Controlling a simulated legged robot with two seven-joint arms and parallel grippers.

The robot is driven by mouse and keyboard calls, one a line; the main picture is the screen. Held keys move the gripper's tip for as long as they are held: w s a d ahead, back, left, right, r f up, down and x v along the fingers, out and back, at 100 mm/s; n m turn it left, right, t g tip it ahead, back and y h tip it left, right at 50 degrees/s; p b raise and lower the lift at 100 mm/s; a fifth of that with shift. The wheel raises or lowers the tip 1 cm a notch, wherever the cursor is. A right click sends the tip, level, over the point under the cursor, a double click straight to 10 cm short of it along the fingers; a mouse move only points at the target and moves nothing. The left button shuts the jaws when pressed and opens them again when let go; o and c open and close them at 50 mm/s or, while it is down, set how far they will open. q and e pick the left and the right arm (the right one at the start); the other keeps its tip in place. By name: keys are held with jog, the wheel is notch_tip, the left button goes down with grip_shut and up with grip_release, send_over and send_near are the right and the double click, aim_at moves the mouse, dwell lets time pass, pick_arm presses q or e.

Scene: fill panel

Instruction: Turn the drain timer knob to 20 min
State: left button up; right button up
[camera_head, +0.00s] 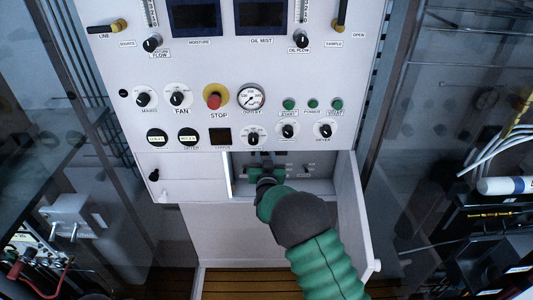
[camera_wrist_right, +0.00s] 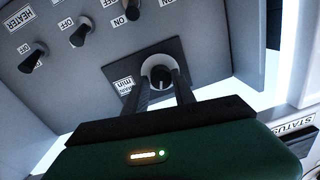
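The drain timer knob (camera_wrist_right: 160,77) is a black knob in a pale ring on a dark plate (camera_wrist_right: 118,72) with a "min" label, in the right wrist view. Its other scale marks are not readable. My right gripper (camera_wrist_right: 162,84) has its two dark fingers apart, one on each side of the knob's lower part. I cannot tell whether they touch it. In the head view my right gripper (camera_head: 267,175) reaches into the open lower compartment (camera_head: 318,187) and hides the knob. My left gripper is not in view.
Toggle switches stand near the knob, one by the HEATER label (camera_wrist_right: 33,62) and another marked OFF (camera_wrist_right: 80,36). The compartment's open door (camera_head: 353,215) stands to the right of my right arm. The red STOP button (camera_head: 214,100) and several dials are above.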

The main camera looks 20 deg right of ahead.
jog(key=shift+a, duration=0.15)
grip_shut()
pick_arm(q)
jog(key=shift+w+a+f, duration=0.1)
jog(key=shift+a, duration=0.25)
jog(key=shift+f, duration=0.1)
pick_arm(e)
jog(key=shift+f, duration=0.1)
jog(key=shift+d+f+m+b, duration=0.1)
jog(key=shift+d+m+b, duration=0.15)
jog(key=shift+b, duration=0.4)
jog(key=m+b, duration=0.2)
jog(key=b, duration=0.1)
jog(key=m+b, duration=0.2)
jog(key=b, duration=0.2)
jog(key=m+b, duration=0.2)
jog(key=b, duration=0.1)
jog(key=shift+f+m+b, duration=0.3)
jog(key=shift+m, duration=0.05)
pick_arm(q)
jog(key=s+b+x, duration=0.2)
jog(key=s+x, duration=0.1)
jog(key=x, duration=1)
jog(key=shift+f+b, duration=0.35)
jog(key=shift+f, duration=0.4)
pick_arm(e)
jog(key=shift+r+m, duration=0.25)
jog(key=shift+m, duration=0.85)
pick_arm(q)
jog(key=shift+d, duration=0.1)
